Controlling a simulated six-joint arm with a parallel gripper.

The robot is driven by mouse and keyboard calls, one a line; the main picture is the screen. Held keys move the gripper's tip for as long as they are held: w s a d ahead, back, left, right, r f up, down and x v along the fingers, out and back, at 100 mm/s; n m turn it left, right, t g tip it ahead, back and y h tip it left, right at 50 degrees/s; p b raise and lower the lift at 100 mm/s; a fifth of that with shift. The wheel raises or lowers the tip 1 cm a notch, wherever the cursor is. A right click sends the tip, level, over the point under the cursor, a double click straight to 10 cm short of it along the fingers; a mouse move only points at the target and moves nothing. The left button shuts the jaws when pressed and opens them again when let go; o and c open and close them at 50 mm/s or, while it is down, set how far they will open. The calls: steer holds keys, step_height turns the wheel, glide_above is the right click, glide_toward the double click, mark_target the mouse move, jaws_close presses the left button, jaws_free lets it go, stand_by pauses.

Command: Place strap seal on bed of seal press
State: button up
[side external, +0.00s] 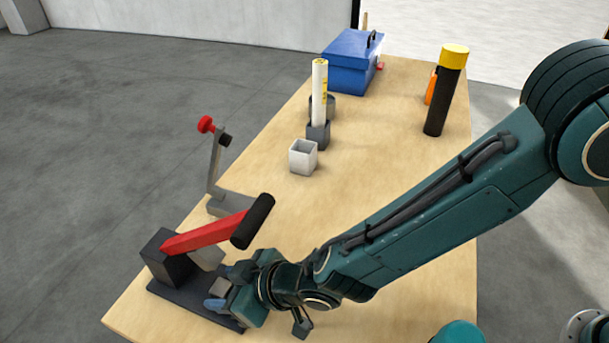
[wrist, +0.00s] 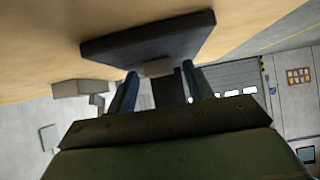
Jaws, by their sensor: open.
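The seal press is on the table's near left, with a dark base plate (side external: 185,302), a dark block (side external: 168,262) and a red lever (side external: 205,232) ending in a black grip. My gripper (side external: 226,288) is low over the plate's right part, its blue fingers apart. A small grey-brown block (side external: 220,286) lies by the fingertips; it also shows in the wrist view (wrist: 158,68), between the open fingers and against the plate (wrist: 150,42). I cannot tell whether it is the strap seal or the press bed. A pale grey piece (side external: 207,257) sits under the lever.
A grey stand with a red knob (side external: 206,124) is behind the press. A white cup (side external: 303,157), a white tube (side external: 319,92), a blue toolbox (side external: 351,62) and a black cylinder with yellow cap (side external: 442,95) stand farther back. The table's middle (side external: 370,170) is clear.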

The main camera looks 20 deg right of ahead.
steer(key=shift+r, duration=0.15)
steer(key=v, duration=1.2)
steer(key=shift+d, duration=0.1)
stand_by(0.6)
steer(key=w+d+r+m+h, duration=0.25)
steer(key=d+r, duration=0.35)
steer(key=d, duration=0.6)
steer(key=w+d+r+m+h, duration=0.1)
steer(key=d+r+m+h, duration=0.15)
steer(key=d+r, duration=0.7)
steer(key=s+d+r+m+g+h, duration=0.1)
steer(key=s+d+m, duration=0.3)
steer(key=s+d, duration=1.3)
steer(key=d+h, duration=0.1)
steer(key=d, duration=0.1)
steer(key=shift+d+g, duration=0.3)
steer(key=shift+g, duration=0.1)
